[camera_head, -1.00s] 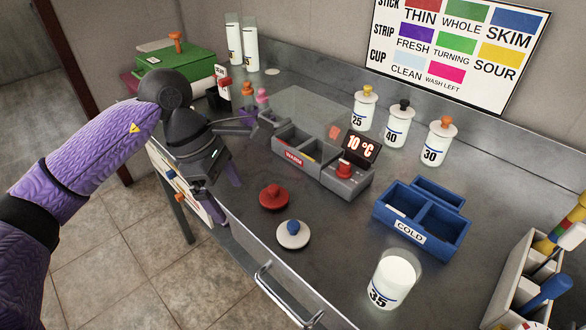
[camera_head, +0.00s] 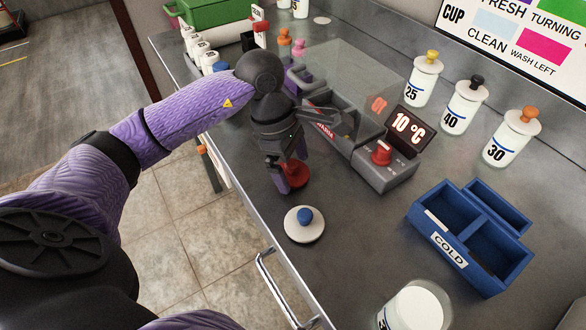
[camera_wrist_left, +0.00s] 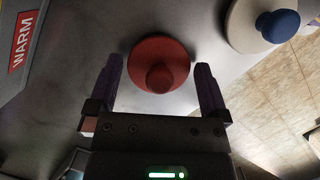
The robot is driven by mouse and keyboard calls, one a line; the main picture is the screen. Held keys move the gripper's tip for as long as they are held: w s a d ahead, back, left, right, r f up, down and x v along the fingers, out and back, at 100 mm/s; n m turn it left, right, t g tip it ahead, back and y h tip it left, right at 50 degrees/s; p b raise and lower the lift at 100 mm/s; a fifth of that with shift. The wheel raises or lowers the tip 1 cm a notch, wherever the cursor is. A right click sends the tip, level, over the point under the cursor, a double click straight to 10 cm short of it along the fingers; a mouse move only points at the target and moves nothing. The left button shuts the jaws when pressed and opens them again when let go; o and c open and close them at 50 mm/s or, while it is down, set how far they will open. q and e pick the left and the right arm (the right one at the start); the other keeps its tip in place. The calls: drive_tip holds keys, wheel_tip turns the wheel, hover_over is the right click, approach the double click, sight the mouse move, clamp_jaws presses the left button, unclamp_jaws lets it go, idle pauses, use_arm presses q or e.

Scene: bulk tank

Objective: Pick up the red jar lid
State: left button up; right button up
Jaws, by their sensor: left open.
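The red jar lid (camera_head: 296,174) lies on the metal counter, partly hidden by my left gripper in the head view. In the left wrist view the red lid (camera_wrist_left: 158,64) shows whole, with its round knob facing the camera. My left gripper (camera_head: 283,184) is open and reaches down at the lid. In the left wrist view its two fingers (camera_wrist_left: 158,85) stand on either side of the lid's near part, with nothing held between them. I cannot tell whether either finger touches the lid. My right gripper is not in view.
A white lid with a blue knob (camera_head: 304,224) lies close by, near the counter's front edge. A grey warmer box (camera_head: 385,172) stands behind the gripper. A blue COLD crate (camera_head: 465,265) and several white jars stand to the right.

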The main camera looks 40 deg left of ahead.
use_arm(q)
drive_tip(key=shift+r, duration=0.1)
drive_tip(key=c, duration=0.9)
